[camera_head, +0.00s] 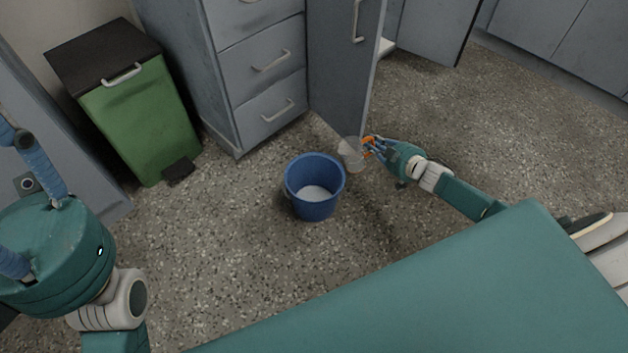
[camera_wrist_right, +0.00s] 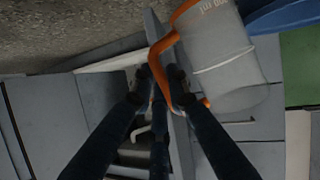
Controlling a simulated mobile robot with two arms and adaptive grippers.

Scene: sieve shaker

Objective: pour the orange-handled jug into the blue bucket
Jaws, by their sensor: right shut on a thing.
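The jug (camera_head: 351,154) is translucent with an orange handle and is held just right of the blue bucket's rim in the head view. The blue bucket (camera_head: 295,196) stands upright on the floor with a pale white content or bottom inside. My right gripper (camera_head: 371,147) is shut on the orange handle. In the right wrist view the jug (camera_wrist_right: 226,62) fills the upper right, and the fingers of my right gripper (camera_wrist_right: 160,80) close on its handle. A piece of the bucket (camera_wrist_right: 285,16) shows at the top right there. My left gripper is not clearly visible.
A green pedal bin (camera_head: 145,120) with a dark lid stands at the left. A grey drawer cabinet (camera_head: 262,70) with an open door (camera_head: 342,80) stands just behind the bucket and jug. The speckled floor (camera_head: 235,250) in front of the bucket is clear.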

